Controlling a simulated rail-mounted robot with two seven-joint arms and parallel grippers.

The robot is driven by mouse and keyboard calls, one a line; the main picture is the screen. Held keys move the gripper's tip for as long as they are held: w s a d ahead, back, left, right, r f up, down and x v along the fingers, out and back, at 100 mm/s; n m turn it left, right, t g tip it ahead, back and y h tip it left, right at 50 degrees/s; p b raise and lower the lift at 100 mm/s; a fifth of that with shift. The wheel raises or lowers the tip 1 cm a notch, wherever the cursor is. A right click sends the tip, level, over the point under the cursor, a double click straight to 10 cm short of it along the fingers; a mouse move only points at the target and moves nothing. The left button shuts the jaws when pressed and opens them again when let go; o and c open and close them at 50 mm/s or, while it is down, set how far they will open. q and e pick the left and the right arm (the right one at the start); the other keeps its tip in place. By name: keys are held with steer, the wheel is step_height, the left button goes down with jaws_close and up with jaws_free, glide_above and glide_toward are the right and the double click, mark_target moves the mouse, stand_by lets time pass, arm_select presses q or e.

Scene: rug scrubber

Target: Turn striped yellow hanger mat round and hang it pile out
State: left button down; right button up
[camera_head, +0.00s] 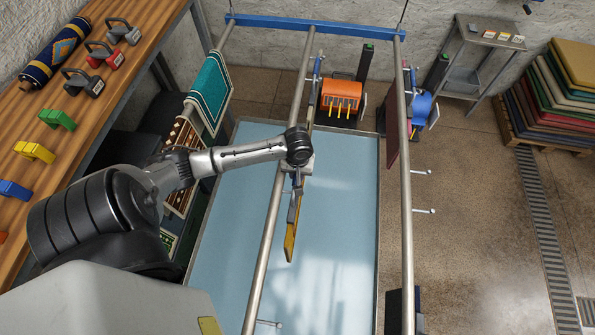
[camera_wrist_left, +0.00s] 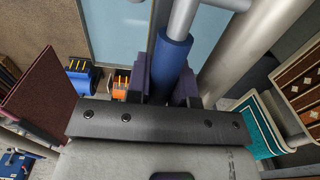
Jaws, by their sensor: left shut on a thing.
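The yellow hanger mat (camera_head: 290,240) is seen nearly edge-on, as a thin strip below my left gripper beside the middle rail (camera_head: 266,235). Its stripes and which face carries pile cannot be told. My left gripper (camera_head: 297,184) is over the middle rail. In the left wrist view its dark fingers (camera_wrist_left: 168,88) are shut on the hanger's blue grip (camera_wrist_left: 172,58), with a grey tube running on from it. The mat's faces do not show clearly in the wrist view. My right gripper is in neither view.
A teal mat (camera_head: 210,90) and patterned mats (camera_head: 182,140) hang on the left rail. A dark red mat (camera_head: 392,125) hangs on the right rail (camera_head: 406,200), with bare pegs (camera_head: 423,211). Orange (camera_head: 340,96) and blue (camera_head: 420,108) tool units stand behind. A bench (camera_head: 60,100) borders the left.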

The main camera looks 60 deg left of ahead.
arm_select(q)
steer(key=c, duration=0.9)
jaws_free()
steer(key=shift+w+r+b, duration=0.1)
steer(key=shift+r+b, duration=0.75)
steer(key=shift+r, duration=6.1)
